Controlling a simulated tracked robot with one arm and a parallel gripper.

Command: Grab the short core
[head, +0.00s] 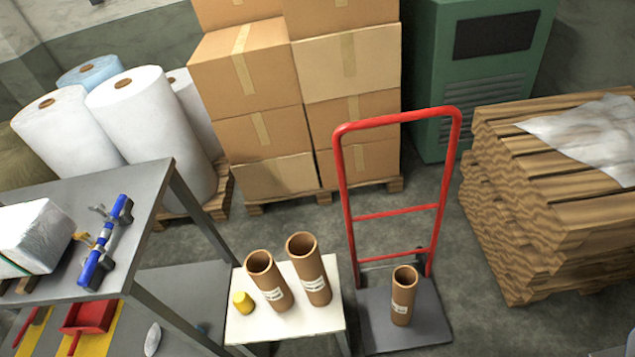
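Three brown cardboard cores with white labels stand upright. The shortest-looking core (403,297) stands alone on the dark base plate of the red hand truck (349,190). Two longer-looking cores stand side by side on a small white table: the left core (268,282) and the right core (309,270). All three have open tops. My gripper is not in view, so its place relative to the cores does not show.
The white table (300,328) also holds a yellow object (242,303). A grey shelf unit (150,180) stands at the left with a blue tool (105,242). Stacked boxes (262,133) are behind, wooden pallets (540,220) at right. Floor between hand truck and pallets is clear.

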